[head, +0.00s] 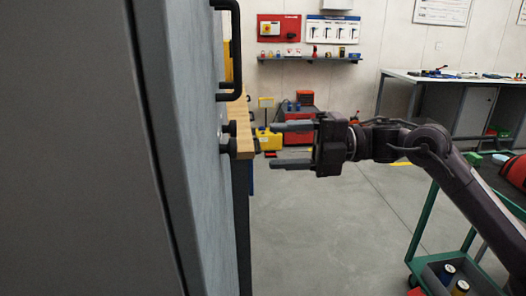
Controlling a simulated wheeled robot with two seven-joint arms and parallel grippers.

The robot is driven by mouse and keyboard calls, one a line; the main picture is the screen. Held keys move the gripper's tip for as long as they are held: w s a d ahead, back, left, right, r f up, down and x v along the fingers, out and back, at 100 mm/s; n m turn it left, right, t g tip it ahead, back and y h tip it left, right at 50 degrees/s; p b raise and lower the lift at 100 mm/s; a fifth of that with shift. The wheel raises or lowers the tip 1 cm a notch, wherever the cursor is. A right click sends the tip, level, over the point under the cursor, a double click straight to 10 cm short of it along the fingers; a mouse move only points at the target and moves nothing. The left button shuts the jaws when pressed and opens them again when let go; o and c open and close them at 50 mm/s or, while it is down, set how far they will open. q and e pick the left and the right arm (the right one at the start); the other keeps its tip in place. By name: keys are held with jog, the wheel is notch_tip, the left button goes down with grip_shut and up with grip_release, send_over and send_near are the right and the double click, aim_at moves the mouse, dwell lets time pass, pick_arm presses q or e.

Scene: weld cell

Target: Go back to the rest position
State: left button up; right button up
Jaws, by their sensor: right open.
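My right gripper (290,146) comes in from the right side of the head view. Its two fingers point left and stand apart, with nothing between them that I can make out. My left gripper is not in view.
A large grey cabinet or door panel (190,150) with a black handle (236,50) fills the left. A green cart (422,225) holding cans stands at the lower right. A workbench (440,78) is at the back right. The floor (330,230) in the middle is clear.

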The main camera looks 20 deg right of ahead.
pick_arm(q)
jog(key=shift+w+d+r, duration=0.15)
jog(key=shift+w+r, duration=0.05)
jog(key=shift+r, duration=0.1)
pick_arm(e)
jog(key=shift+s+d, duration=0.15)
jog(key=shift+d, duration=0.35)
